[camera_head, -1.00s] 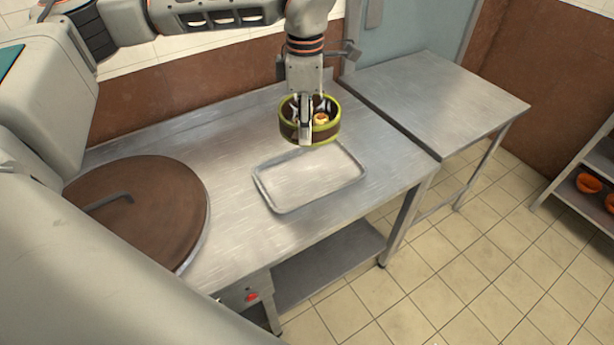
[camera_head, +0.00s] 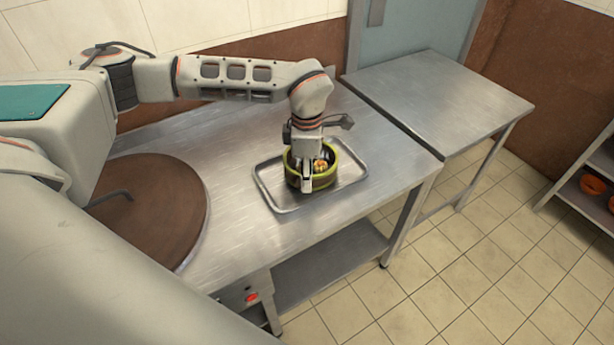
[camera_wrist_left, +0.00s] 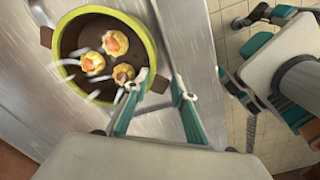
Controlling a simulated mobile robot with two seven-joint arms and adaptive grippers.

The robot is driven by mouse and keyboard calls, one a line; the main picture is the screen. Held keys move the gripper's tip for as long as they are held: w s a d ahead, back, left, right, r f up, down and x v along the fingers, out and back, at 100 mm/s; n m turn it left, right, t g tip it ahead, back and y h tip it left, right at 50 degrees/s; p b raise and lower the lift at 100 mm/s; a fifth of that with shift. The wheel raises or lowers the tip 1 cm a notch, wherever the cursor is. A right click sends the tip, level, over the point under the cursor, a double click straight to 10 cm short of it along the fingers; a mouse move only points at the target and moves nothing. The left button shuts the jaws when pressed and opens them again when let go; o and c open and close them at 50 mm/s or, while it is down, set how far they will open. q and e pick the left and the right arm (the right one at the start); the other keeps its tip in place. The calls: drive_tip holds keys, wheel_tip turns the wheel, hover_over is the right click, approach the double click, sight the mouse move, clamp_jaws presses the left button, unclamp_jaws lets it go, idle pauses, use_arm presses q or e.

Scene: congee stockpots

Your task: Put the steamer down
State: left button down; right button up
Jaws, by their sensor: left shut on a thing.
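The steamer (camera_head: 325,181) is a round dark bowl with a yellow-green rim and several yellow dumplings inside. It is over the metal tray (camera_head: 272,183) and looks level. I cannot tell whether it touches the tray floor or hangs just above. My left gripper (camera_head: 306,184) comes down from above and is shut on the steamer's near wall. In the left wrist view the steamer (camera_wrist_left: 82,32) is at upper left, with the gripper's fingers (camera_wrist_left: 158,88) at its edge. My right gripper (camera_wrist_left: 240,47) shows only in that view, at the right, its fingers apart and empty.
The tray sits on a steel counter (camera_head: 225,150) with free room around it. A large pot with a brown lid (camera_head: 155,215) is at the left. A second steel table (camera_head: 440,100) at the right is bare. A shelf with orange bowls (camera_head: 592,184) stands far right.

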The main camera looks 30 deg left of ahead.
use_arm(q)
drive_tip(key=shift+f, duration=0.2)
drive_tip(key=c, duration=1.7)
unclamp_jaws()
drive_tip(key=shift+f, duration=0.1)
wheel_tip(320, 180, up, 12)
drive_tip(key=shift+r+p, duration=0.15)
drive_tip(key=shift+p, duration=0.15)
drive_tip(key=shift+s, duration=0.1)
